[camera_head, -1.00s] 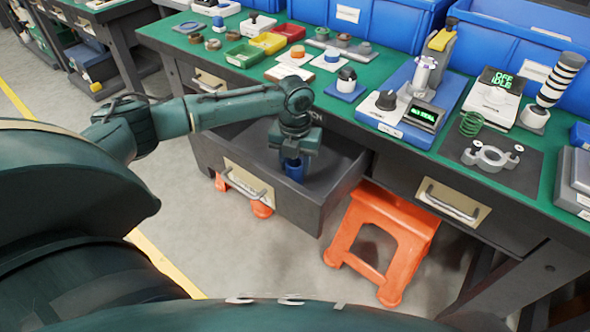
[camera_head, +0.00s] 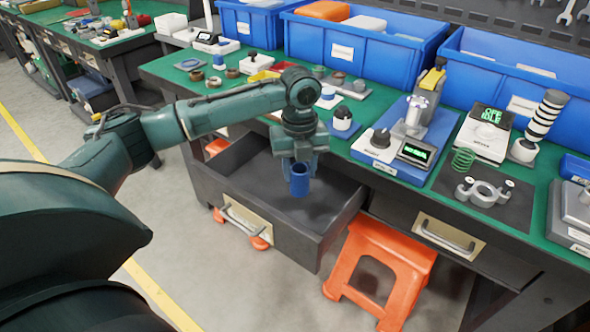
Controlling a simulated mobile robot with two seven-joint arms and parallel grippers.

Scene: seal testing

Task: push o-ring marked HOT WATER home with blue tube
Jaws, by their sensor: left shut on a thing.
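My left gripper (camera_head: 300,162) points down over the open drawer (camera_head: 235,182). It is shut on the blue tube (camera_head: 300,181), which hangs upright and looks to be above the drawer floor. I cannot make out an o-ring or a HOT WATER marking at this size. Small ring-like parts (camera_head: 214,82) and white blocks with knobs (camera_head: 342,124) stand on the green bench top (camera_head: 185,93). My arm hides part of the bench behind it. My right gripper is not in view.
A blue and grey test fixture (camera_head: 408,140) stands on the bench, right of the drawer. Blue bins (camera_head: 365,50) line the back. An orange stool (camera_head: 382,268) is below the bench.

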